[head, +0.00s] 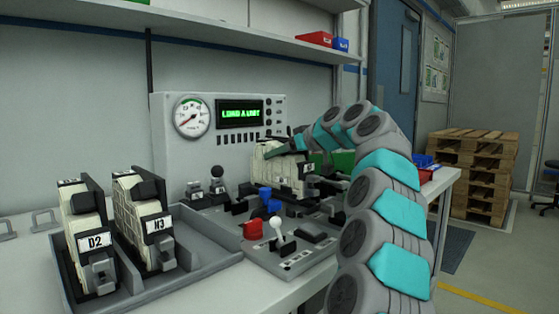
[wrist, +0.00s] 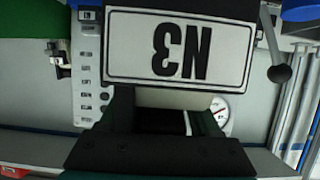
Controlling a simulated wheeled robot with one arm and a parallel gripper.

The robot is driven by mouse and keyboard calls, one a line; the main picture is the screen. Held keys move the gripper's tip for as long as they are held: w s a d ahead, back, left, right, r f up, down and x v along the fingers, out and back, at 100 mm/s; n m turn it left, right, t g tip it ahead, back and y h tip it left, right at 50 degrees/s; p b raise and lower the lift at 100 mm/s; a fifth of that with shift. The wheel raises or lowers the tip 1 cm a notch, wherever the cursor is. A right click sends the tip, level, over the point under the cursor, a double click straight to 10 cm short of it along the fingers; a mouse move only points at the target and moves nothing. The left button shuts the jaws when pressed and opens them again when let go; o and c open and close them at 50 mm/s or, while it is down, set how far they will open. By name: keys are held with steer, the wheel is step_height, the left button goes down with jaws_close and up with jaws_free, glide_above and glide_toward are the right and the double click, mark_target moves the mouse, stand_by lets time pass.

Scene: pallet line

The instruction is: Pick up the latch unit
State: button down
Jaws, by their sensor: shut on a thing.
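A cream-and-black latch unit (head: 277,174) is at the tip of my arm, over or on the grey test fixture in the middle of the head view. My gripper (head: 284,149) is shut on its upper part. In the wrist view the unit's white label (wrist: 180,48) fills the top and reads N3 upside down. My gripper's dark fingers (wrist: 165,122) show below it. I cannot tell whether the unit's underside touches the fixture. Two similar units stand in a grey rack at the left: one labelled D2 (head: 85,225), the other (head: 145,218) apparently H3 or N3.
The fixture (head: 290,255) carries a red button (head: 252,230), blue parts and a white-knobbed lever (head: 278,226). Behind it stands a gauge panel (head: 225,150) reading "LOAD A UNIT". Green and red bins sit at the right. A shelf (head: 200,30) runs overhead.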

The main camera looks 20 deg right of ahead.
steer(key=shift+d+r+p, duration=0.1)
steer(key=shift+r+p, duration=1.4)
steer(key=shift+r, duration=2.25)
